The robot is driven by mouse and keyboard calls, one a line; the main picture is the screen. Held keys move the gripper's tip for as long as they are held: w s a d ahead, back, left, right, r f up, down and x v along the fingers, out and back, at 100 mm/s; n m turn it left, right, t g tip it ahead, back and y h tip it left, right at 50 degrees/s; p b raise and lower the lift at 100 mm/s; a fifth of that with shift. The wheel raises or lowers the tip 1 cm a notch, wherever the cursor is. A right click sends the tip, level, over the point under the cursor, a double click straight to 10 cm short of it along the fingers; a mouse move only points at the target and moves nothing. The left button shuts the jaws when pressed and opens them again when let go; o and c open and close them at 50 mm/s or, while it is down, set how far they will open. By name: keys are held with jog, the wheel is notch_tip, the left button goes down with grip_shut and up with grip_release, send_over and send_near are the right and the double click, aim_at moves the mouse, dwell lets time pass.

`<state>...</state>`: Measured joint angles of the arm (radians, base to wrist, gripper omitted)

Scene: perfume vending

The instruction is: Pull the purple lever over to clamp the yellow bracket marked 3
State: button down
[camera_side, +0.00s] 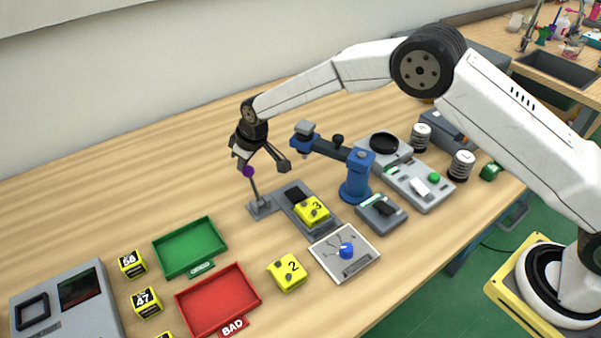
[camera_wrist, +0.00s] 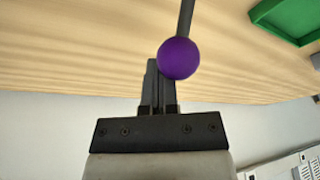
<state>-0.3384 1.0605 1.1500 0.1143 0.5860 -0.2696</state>
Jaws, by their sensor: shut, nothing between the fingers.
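The purple ball (camera_side: 248,172) tops a thin grey lever standing nearly upright from a grey base (camera_side: 262,207). The yellow bracket marked 3 (camera_side: 313,209) lies in a grey fixture (camera_side: 290,192) to the right of the lever. My gripper (camera_side: 240,156) is just above and beside the ball in the side view; contact cannot be told there. In the wrist view the ball (camera_wrist: 178,58) is large, by the tips of my shut, empty fingers (camera_wrist: 153,75), slightly to their right. The lever rod (camera_wrist: 186,18) runs up out of that view.
A blue post with an arm (camera_side: 357,175) stands right of the fixture. A yellow bracket marked 2 (camera_side: 287,271), a white panel with a blue knob (camera_side: 345,252), a green tray (camera_side: 190,248) and a red tray (camera_side: 218,300) lie nearer. The table left of the lever is clear.

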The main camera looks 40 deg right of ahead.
aim_at(251, 173)
jog(key=shift+s+f, duration=0.1)
jog(key=shift+s, duration=0.15)
jog(key=shift+s+f, duration=0.1)
jog(key=shift+s, duration=1.75)
jog(key=shift+r, duration=0.2)
jog(key=shift+w+r, duration=0.25)
jog(key=shift+r, duration=1.5)
jog(key=shift+w+r, duration=0.2)
jog(key=shift+r, duration=1.5)
